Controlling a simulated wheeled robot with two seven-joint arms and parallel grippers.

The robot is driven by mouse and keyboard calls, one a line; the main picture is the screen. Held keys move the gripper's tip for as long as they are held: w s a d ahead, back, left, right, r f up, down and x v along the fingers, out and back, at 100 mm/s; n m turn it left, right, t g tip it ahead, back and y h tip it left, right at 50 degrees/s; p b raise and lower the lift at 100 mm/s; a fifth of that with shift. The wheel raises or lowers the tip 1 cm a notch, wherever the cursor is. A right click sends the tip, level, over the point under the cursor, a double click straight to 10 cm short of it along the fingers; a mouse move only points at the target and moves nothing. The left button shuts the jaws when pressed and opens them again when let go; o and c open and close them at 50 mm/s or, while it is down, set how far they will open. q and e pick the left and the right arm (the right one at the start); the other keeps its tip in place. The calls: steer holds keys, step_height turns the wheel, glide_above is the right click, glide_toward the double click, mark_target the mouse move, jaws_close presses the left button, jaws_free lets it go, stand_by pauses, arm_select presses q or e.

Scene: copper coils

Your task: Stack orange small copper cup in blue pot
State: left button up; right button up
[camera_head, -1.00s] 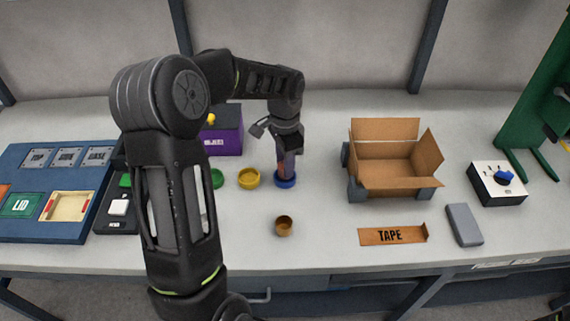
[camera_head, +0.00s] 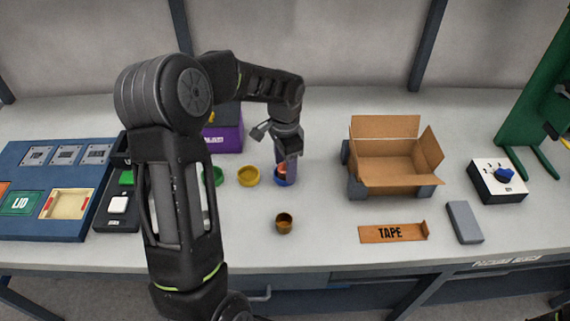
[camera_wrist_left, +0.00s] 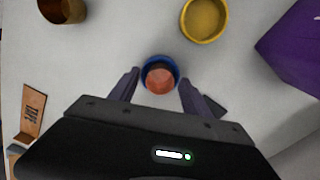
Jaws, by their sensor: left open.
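The blue pot (camera_head: 283,183) stands on the table at the right end of a row of coloured pots. The orange small copper cup (camera_head: 282,169) shows inside the blue pot's rim. In the left wrist view the orange cup (camera_wrist_left: 160,80) sits within the blue rim (camera_wrist_left: 158,60). I cannot tell how deep it sits. My left gripper (camera_head: 286,171) is open, pointing down at the blue pot. Its fingertips (camera_wrist_left: 159,77) stand apart on either side of the pot and cup. My right gripper is not in view.
A yellow pot (camera_head: 249,176) and a green pot (camera_head: 216,176) stand to the left. A brown cup (camera_head: 284,224) stands in front. A purple box (camera_head: 228,139) is behind, a cardboard box (camera_head: 395,180) to the right. The table between brown cup and tape piece (camera_head: 390,233) is clear.

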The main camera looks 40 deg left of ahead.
arm_select(q)
step_height(320, 180, up, 13)
steer(key=shift+f, duration=0.15)
stand_by(0.5)
stand_by(0.8)
